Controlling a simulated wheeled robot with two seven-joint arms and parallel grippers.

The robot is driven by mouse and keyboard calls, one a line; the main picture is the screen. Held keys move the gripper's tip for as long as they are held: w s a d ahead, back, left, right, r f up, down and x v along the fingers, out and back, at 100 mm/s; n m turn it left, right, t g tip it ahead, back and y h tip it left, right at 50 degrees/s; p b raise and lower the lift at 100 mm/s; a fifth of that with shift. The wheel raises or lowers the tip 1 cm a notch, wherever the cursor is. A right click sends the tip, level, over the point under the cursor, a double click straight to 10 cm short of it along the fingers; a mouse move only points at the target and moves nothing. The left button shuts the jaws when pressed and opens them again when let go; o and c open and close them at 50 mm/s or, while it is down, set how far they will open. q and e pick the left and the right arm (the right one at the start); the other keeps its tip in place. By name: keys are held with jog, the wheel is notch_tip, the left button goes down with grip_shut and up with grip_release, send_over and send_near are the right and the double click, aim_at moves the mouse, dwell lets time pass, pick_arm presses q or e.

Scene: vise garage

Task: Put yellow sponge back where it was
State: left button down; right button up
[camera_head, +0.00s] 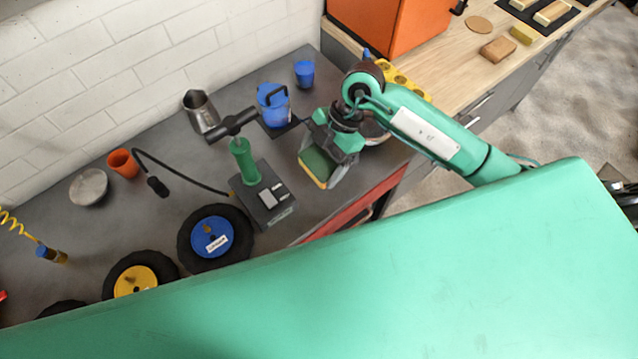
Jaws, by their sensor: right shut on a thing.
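My right gripper (330,172) is above the front right part of the grey worktop (150,215), near its front edge. It is shut on the sponge (317,166), which shows a green face and a yellow edge. The sponge is tilted, and the fingers cover part of it. I cannot tell how far it is above the worktop. My left gripper is not in view.
A grey pump (265,197) with a green cylinder, a blue pitcher (273,105), a blue cup (304,73) and a metal jug (200,111) stand nearby. A blue-hubbed wheel (212,238) lies in front. A wooden bench (455,75) holds an orange box (390,25) and small blocks.

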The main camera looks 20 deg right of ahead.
send_over(314, 197)
jog(key=d, duration=0.2)
jog(key=f, duration=0.5)
jog(key=f+p, duration=0.1)
jog(key=f, duration=0.1)
jog(key=shift+w+f, duration=0.2)
jog(key=shift+w, duration=0.05)
jog(key=shift+a+f, duration=0.1)
jog(key=shift+f, duration=0.2)
notch_tip(314, 197, down, 4)
jog(key=shift+f, duration=0.1)
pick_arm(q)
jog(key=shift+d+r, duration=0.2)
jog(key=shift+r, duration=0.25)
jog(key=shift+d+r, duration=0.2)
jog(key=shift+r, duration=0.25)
pick_arm(e)
jog(key=shift+f, duration=0.1)
jog(key=shift+f, duration=0.15)
jog(key=o, duration=0.8)
jog(key=shift+o, duration=0.2)
